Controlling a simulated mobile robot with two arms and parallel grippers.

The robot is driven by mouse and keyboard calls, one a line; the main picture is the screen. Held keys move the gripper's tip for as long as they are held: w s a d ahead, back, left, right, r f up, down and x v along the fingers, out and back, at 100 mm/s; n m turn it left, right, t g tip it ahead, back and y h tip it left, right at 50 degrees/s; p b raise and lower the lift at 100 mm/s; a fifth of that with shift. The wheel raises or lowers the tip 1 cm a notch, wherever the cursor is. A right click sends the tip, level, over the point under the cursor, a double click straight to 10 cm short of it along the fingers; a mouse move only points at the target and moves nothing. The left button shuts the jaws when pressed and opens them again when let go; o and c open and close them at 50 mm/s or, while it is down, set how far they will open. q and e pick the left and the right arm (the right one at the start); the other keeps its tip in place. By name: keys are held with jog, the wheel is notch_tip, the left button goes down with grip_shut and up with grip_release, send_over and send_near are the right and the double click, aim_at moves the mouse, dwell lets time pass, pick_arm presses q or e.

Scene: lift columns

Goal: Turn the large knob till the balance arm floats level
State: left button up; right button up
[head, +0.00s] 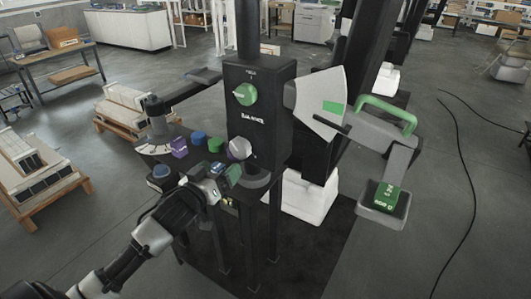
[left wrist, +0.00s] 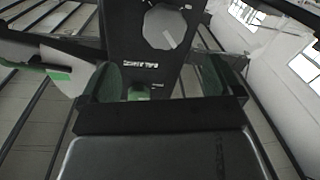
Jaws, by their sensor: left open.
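The large grey knob (head: 240,148) sits low on the front of the black balancer housing (head: 270,110); it also shows in the left wrist view (left wrist: 165,27), with a pale pointer mark. My left gripper (head: 225,173) is open just below and in front of the knob, with nothing between its green-padded fingers (left wrist: 158,80). The balance arm (head: 372,130) has a green handle (head: 388,112) and slopes down to the right. A tray (head: 378,212) with a green weight (head: 384,196) hangs at its end. My right gripper is not in view.
A smaller green knob (head: 244,94) sits above the large one. A pale scale plate (head: 318,98) bears a green patch. A ledge left of the housing holds a purple block (head: 179,147), a blue one (head: 198,138) and other controls. Pallets with boxes stand at left.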

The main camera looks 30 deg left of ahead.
aim_at(238, 150)
pick_arm(q)
jog(key=w, duration=0.2)
jog(key=w+a+p, duration=0.1)
jog(key=w, duration=0.4)
jog(key=w+p, duration=0.1)
jog(key=w, duration=0.1)
jog(key=shift+w+d, duration=0.2)
jog(key=shift+d, duration=0.05)
jog(key=shift+w+f, duration=0.15)
jog(key=shift+w, duration=0.4)
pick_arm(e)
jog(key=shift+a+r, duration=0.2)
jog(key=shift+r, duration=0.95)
pick_arm(q)
jog(key=c, duration=0.9)
